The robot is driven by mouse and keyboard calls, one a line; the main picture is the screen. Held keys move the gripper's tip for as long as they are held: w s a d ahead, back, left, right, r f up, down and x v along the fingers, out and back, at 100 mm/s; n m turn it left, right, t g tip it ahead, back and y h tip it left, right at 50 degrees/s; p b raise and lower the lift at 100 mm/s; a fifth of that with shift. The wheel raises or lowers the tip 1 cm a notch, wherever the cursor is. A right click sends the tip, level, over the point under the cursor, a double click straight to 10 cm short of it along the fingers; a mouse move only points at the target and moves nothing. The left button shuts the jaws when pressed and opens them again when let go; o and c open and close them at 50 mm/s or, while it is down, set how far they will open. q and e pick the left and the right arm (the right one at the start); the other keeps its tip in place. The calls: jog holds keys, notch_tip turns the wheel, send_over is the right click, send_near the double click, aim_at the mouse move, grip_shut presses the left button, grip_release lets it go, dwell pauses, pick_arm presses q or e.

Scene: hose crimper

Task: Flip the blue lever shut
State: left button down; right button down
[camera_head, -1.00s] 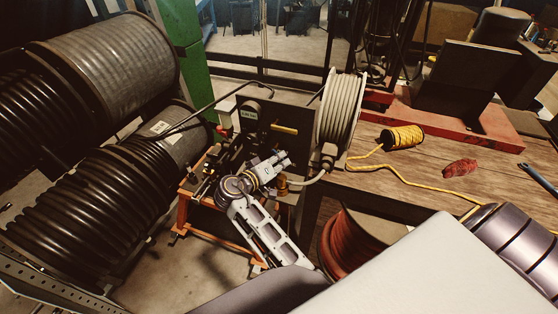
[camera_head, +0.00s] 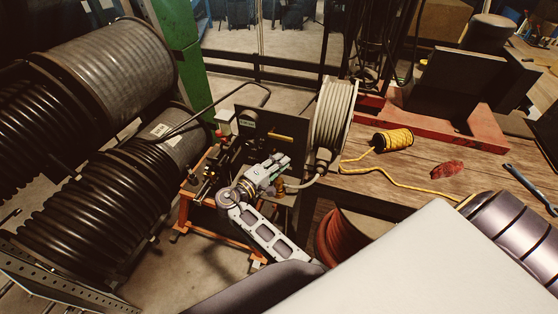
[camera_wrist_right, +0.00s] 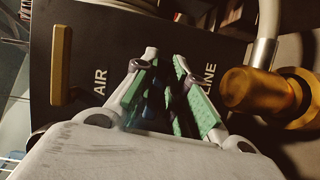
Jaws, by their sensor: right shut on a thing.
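The crimper machine has a dark upright panel (camera_head: 262,124), lettered "AIR" and "LINE" in the wrist view (camera_wrist_right: 125,52). My right gripper (camera_head: 287,161) reaches in front of this panel. In the wrist view its green-padded fingers (camera_wrist_right: 166,62) point at the panel and are shut on a dark blue piece (camera_wrist_right: 158,98), which looks like the blue lever. The fingers hide most of it, so its angle cannot be told. The lever cannot be made out in the head view. My left gripper is not in view.
A yellow handle (camera_wrist_right: 62,58) is on the panel, left of the fingers. A brass fitting (camera_wrist_right: 262,92) with a hose is close on the right. A grey hose reel (camera_head: 332,115) stands beside the machine. Large black hose spools (camera_head: 85,215) fill the left. A wooden bench (camera_head: 415,165) is at right.

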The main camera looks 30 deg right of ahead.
jog(key=shift+r+n, duration=0.2)
jog(key=shift+n, duration=0.2)
jog(key=c, duration=1.4)
grip_release()
jog(key=shift+a, duration=0.1)
jog(key=shift+c, duration=0.2)
jog(key=shift+f, duration=0.15)
